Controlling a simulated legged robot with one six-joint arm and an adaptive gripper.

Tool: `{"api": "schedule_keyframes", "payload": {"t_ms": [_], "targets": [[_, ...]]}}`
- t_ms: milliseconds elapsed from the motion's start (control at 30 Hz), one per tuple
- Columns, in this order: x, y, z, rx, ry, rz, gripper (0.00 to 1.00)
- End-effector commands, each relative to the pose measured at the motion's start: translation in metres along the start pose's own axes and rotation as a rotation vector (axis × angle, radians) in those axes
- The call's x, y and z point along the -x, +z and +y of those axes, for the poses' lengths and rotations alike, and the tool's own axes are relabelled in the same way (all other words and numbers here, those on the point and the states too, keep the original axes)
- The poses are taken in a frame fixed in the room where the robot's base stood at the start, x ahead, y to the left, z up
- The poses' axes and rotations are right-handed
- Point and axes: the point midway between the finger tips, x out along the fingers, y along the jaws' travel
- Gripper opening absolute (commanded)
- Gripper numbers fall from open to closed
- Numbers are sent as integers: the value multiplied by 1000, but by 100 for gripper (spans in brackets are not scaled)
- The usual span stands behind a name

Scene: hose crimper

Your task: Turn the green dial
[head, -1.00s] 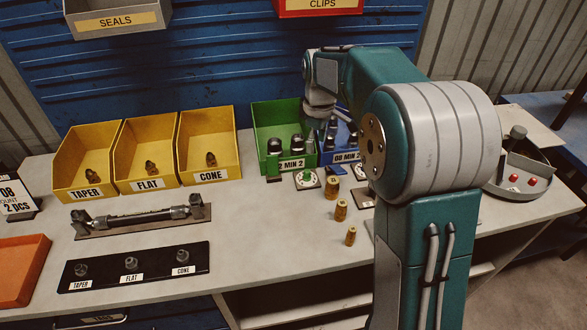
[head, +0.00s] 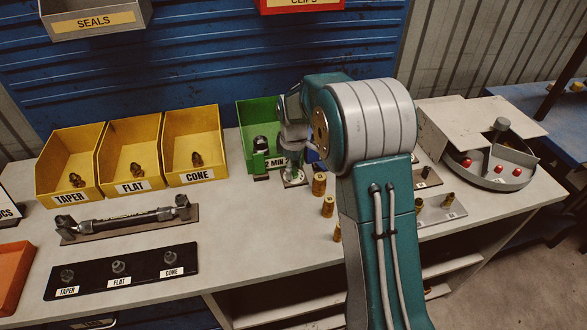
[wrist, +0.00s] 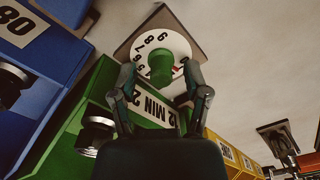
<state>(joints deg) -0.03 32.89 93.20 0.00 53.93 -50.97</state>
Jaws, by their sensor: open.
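The green dial (wrist: 161,66) is a green knob on a white numbered face with a small red mark, set on a square plate. In the head view its plate (head: 294,179) lies on the bench in front of the green bin, with the knob mostly hidden by my arm. My gripper (wrist: 160,75) is open, with one finger on each side of the knob in the wrist view. I cannot tell whether either finger touches it. In the head view my gripper (head: 292,157) points down over the dial.
The green bin (head: 251,118) stands just behind the dial, and a blue bin (wrist: 40,62) sits beside it. Several brass fittings (head: 319,184) stand to the right. Yellow bins (head: 133,127) and a hose assembly (head: 124,220) are to the left. The bench front is clear in the middle.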

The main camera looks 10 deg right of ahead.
Motion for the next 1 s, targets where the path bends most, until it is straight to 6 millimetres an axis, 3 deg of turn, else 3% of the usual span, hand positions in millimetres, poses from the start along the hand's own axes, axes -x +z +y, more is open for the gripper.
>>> {"api": "schedule_keyframes", "payload": {"t_ms": [300, 333, 467, 1000], "targets": [[-4, 0, 0, 0, 1, 1, 61], [-4, 0, 0, 0, 1, 1, 56], [-4, 0, 0, 0, 1, 1, 0], [-6, 0, 0, -87, 0, 0, 0]]}}
